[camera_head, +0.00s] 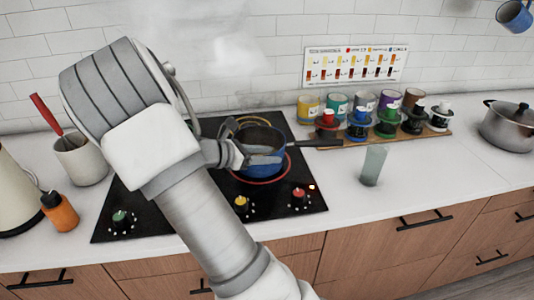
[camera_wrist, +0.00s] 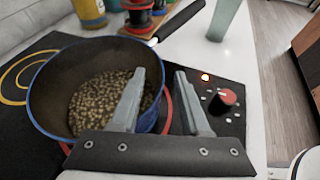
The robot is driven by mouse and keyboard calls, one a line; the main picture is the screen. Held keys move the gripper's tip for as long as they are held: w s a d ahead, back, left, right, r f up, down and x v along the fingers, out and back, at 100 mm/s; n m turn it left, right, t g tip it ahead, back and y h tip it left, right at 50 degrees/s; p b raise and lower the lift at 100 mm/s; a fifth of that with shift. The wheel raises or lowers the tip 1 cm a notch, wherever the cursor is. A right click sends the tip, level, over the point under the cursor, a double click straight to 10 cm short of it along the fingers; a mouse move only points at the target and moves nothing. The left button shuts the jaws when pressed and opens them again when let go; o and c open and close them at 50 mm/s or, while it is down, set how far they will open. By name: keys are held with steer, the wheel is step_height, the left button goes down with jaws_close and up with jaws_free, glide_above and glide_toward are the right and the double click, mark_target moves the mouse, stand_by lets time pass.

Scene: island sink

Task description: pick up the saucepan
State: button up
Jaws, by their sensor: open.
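A blue saucepan (camera_head: 270,166) with a dark inside stands on the front right burner of the black cooktop (camera_head: 140,205), and its black handle (camera_head: 318,143) points right. In the wrist view the saucepan (camera_wrist: 42,118) holds a brown, grainy content (camera_wrist: 95,105). Its handle (camera_wrist: 180,20) runs up and to the right. Whether either finger touches is unclear.
A red ring glows under the saucepan. A red knob (camera_wrist: 227,97) sits close to the outer finger. A frosted glass (camera_head: 373,165) and a board of colored jars (camera_head: 390,132) stand right of the handle. A lidded pot (camera_head: 508,127) is far right.

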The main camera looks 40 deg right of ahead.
steer(key=shift+d+f, duration=0.15)
steer(key=shift+d, duration=0.25)
jaws_close()
stand_by(1.1)
